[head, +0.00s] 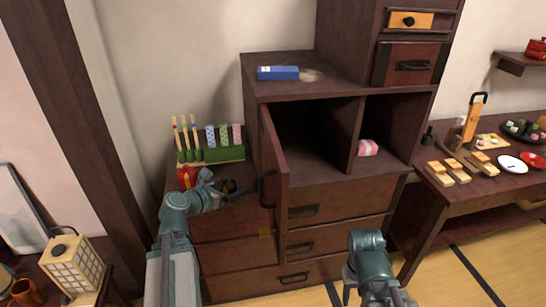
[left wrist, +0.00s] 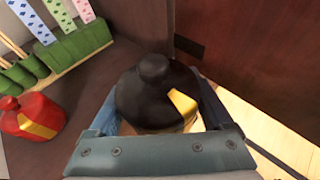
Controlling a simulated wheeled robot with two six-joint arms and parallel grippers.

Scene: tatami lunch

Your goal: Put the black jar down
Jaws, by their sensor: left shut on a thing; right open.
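The black jar (left wrist: 150,92) has a round knob lid and a yellow label. In the left wrist view it sits between the fingers of my left gripper (left wrist: 155,115), which is shut on it. In the head view my left gripper (head: 236,190) is over the low chest left of the open cabinet door, and the dark jar (head: 228,186) is mostly covered there. I cannot tell whether the jar's base touches the surface. My right gripper (head: 385,292) is low at the bottom of the head view, in front of the drawers, open and apart from everything.
A red jar (left wrist: 33,117) with a yellow label stands left of the black jar. A green holder (left wrist: 62,52) with chopsticks and patterned strips is behind them. The open cabinet door (head: 272,160) stands close on the right. A blue box (head: 278,72) lies on the cabinet top.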

